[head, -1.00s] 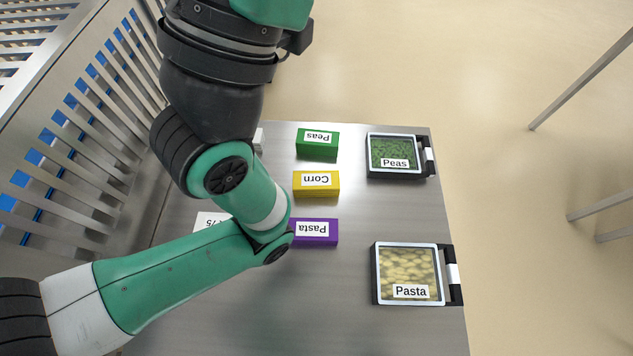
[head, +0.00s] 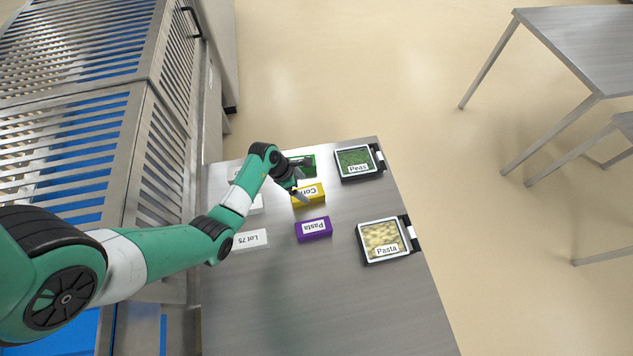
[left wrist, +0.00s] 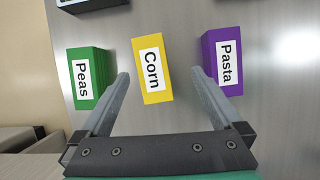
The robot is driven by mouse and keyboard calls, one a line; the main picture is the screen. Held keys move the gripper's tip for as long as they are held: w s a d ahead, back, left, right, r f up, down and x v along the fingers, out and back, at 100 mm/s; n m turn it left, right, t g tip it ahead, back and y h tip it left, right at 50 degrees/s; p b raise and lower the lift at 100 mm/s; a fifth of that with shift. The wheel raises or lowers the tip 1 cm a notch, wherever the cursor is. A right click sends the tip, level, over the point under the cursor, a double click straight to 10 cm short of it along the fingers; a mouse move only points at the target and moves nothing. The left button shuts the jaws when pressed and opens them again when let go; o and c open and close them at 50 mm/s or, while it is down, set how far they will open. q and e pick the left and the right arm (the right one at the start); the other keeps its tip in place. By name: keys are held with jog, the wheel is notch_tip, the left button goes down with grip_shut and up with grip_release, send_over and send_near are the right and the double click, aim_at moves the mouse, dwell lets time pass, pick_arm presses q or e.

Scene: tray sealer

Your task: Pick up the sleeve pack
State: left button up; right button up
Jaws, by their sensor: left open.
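Three boxed sleeve packs stand in a row on the steel table: a green Peas pack (head: 312,161), a yellow Corn pack (head: 316,191) and a purple Pasta pack (head: 313,230). My left gripper (head: 303,179) is open and empty at the Corn pack, partly covering the Peas and Corn packs. In the left wrist view the Corn pack (left wrist: 152,68) lies ahead between the two spread fingers (left wrist: 160,76). The Peas pack (left wrist: 87,78) is outside the left finger and the Pasta pack (left wrist: 222,60) is beside the right finger. I cannot tell the gripper's height. My right gripper is out of view.
A Peas tray (head: 372,170) and a Pasta tray (head: 408,253) lie along the table's right side. A white Lot 75 box (head: 250,240) and other white boxes lie to the left. The near table (head: 340,305) is clear. Slatted metal guarding (head: 85,130) stands left.

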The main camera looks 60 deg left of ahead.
aim_at(306, 192)
pick_arm(q)
jog(key=shift+s+a+r+n, duration=0.3)
jog(key=shift+s+a, duration=0.3)
jog(key=shift+s+a+r+n, duration=0.25)
jog(key=shift+s+a+n, duration=0.05)
jog(key=shift+s+a, duration=0.25)
jog(key=b+x, duration=0.2)
jog(key=x, duration=0.3)
jog(key=shift+w+f+b, duration=0.2)
jog(key=shift+f+b, duration=0.05)
jog(key=shift+b, duration=0.1)
jog(key=shift+w+f, duration=0.1)
jog(key=b+x, duration=0.3)
jog(key=x, duration=0.2)
jog(key=shift+d, duration=0.1)
jog(key=shift+f, duration=0.15)
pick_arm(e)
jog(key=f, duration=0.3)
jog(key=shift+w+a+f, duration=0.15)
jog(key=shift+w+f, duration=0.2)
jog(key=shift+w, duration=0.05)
pick_arm(q)
jog(key=shift+f, duration=0.15)
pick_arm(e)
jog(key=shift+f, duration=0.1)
